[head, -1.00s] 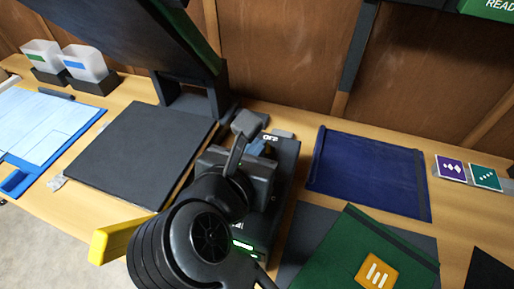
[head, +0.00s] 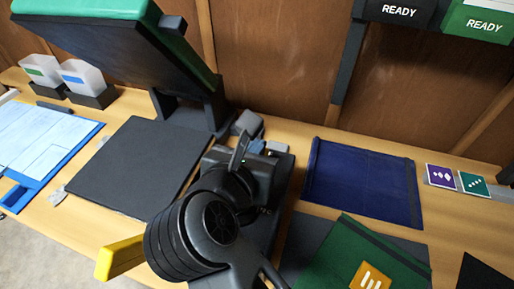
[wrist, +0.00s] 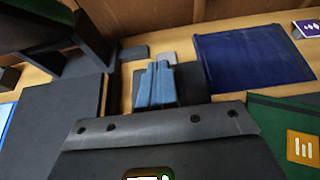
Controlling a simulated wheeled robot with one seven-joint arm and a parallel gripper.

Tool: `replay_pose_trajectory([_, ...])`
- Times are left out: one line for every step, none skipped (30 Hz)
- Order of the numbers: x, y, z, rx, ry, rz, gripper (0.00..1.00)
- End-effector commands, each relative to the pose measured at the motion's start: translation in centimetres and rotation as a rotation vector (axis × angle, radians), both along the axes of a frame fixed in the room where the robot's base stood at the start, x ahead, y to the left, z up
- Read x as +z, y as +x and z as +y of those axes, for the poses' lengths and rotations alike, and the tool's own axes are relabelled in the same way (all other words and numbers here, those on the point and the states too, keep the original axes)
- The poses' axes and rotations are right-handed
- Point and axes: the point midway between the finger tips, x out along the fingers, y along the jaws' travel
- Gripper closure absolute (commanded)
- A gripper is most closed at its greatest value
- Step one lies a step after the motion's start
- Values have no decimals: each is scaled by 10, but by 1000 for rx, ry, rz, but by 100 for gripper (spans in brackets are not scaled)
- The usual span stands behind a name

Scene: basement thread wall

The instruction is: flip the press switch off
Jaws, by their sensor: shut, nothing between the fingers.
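The press has a raised lid with a green top (head: 95,12) and a flat dark lower plate (head: 130,168). A dark switch base (head: 284,165) stands on the bench right of the press. My gripper (head: 259,147) is over this base, with its blue fingers together and empty. In the wrist view the shut blue fingers (wrist: 155,82) lie in front of the dark base (wrist: 190,80), with a small grey block (wrist: 167,57) just beyond their tips. My arm and gripper hide most of the base, and I cannot make out the lever's position or whether the fingers touch it.
A dark blue folded cloth (head: 362,180) lies right of the base, with a green cloth (head: 378,255) nearer the front. A blue clipboard (head: 45,150) and two bins (head: 82,78) are at left. The press lid overhangs the back left.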

Motion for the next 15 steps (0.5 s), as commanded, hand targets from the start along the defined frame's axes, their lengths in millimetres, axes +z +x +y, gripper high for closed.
replay_pose_trajectory([0, 0, 0, 0, 0, 0, 100])
replay_pose_trajectory([1, 0, 0, 0, 0, 0, 100])
replay_pose_trajectory([2, 0, 0, 0, 0, 0, 100])
replay_pose_trajectory([3, 0, 0, 0, 0, 0, 100])
replay_pose_trajectory([4, 0, 0, 0, 0, 0, 100])
replay_pose_trajectory([5, 0, 0, 0, 0, 0, 100])
replay_pose_trajectory([7, 0, 0, 0, 0, 0, 100])
replay_pose_trajectory([8, 0, 0, 0, 0, 0, 100])
replay_pose_trajectory([10, 0, 0, 0, 0, 0, 100])
replay_pose_trajectory([12, 0, 0, -1, 0, 0, 100])
replay_pose_trajectory([13, 0, 0, -1, 0, 0, 100])
replay_pose_trajectory([15, 0, 0, -1, 0, 0, 100])
replay_pose_trajectory([16, 0, 0, -1, 0, 0, 100])
replay_pose_trajectory([16, 0, 0, -1, 0, 0, 100])
replay_pose_trajectory([17, 0, 0, -1, 0, 0, 100])
